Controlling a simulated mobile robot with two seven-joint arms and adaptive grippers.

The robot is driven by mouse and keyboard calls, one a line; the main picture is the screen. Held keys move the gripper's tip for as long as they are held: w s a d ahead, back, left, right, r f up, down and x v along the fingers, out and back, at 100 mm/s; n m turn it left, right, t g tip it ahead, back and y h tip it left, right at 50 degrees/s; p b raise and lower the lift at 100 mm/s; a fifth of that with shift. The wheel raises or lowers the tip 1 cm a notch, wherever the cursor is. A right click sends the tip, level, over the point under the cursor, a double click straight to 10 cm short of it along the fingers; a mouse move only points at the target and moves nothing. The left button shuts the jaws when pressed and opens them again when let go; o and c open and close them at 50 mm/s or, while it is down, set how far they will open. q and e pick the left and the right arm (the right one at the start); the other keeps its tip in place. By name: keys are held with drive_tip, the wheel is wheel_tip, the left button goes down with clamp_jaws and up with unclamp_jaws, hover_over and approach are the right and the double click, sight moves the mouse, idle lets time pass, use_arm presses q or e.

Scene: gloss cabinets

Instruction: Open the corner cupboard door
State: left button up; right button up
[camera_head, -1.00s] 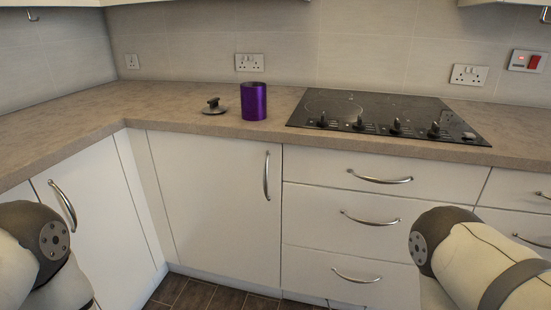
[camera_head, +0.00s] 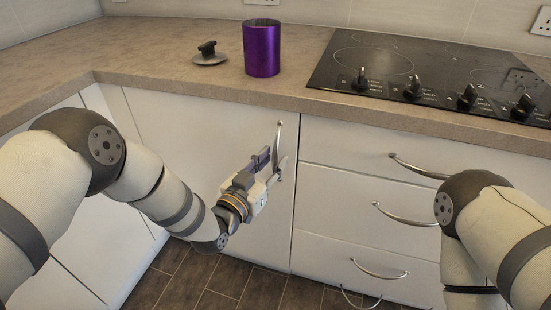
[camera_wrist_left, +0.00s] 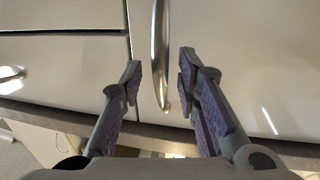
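The corner cupboard door (camera_head: 200,135) is a shut, glossy white panel under the worktop, left of the drawers. Its curved metal handle (camera_head: 278,137) stands upright near the door's right edge. My left gripper (camera_head: 273,166) is at the lower part of this handle. In the left wrist view, the handle (camera_wrist_left: 160,45) runs between the two spread fingers (camera_wrist_left: 160,82), with a gap visible on each side. My right arm shows at the right of the head view, but its gripper is out of the frame.
A purple canister (camera_head: 262,48) and a grey lid with a black knob (camera_head: 209,55) stand on the worktop (camera_head: 150,62). A black hob (camera_head: 430,75) lies to the right. Drawers with protruding handles (camera_head: 405,217) adjoin the door's right side. Dark floor is clear below.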

use_arm(q)
drive_tip(key=shift+x, duration=0.95)
clamp_jaws()
